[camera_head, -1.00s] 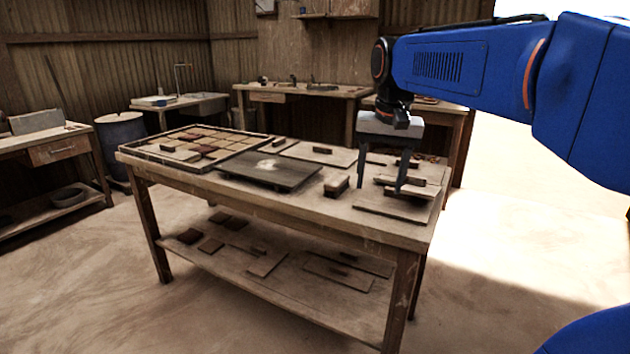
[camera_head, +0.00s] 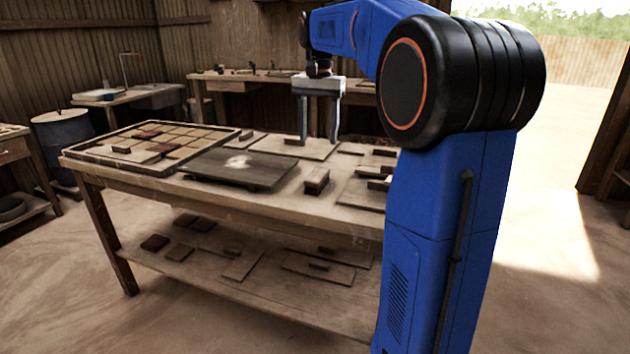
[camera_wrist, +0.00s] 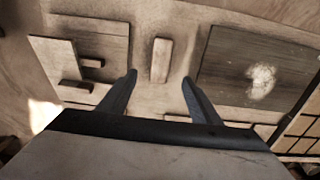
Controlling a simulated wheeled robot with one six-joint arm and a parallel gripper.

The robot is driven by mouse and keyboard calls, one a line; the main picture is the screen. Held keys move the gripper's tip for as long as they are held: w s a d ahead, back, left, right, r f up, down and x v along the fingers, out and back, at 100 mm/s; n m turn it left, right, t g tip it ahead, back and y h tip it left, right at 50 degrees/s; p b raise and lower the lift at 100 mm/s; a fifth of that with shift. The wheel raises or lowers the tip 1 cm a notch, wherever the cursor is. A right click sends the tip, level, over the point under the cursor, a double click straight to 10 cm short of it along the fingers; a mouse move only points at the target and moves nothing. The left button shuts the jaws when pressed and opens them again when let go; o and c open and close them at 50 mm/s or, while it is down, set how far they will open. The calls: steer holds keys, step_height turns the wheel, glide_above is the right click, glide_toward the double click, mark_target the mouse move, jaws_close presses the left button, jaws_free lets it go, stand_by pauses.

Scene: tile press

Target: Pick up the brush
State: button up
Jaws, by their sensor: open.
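The brush (camera_head: 317,180), a small tan-and-brown block, lies on the worktable (camera_head: 268,203) to the right of the dark board. It also shows in the wrist view as a pale upright bar (camera_wrist: 160,60), just beyond the gap between the fingertips and roughly in line with it. My gripper (camera_head: 319,142) is open and empty, pointing down above the table. Its two fingers also show in the wrist view (camera_wrist: 159,78), apart, with the brush not between them. Its exact height above the brush is hard to tell.
A dark board with white powder (camera_head: 205,167) lies left of the brush, with a tile tray (camera_head: 92,153) further left. Flat boards with handles (camera_wrist: 96,42) lie on its other side. My arm hides the table's right end. A lower shelf (camera_head: 210,265) holds loose pieces.

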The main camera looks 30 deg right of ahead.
mark_target(317, 173)
step_height(317, 173, down, 13)
steer(key=shift+w+f, duration=0.1)
steer(key=shift+f, duration=0.05)
stand_by(0.5)
steer(key=c, duration=1.2)
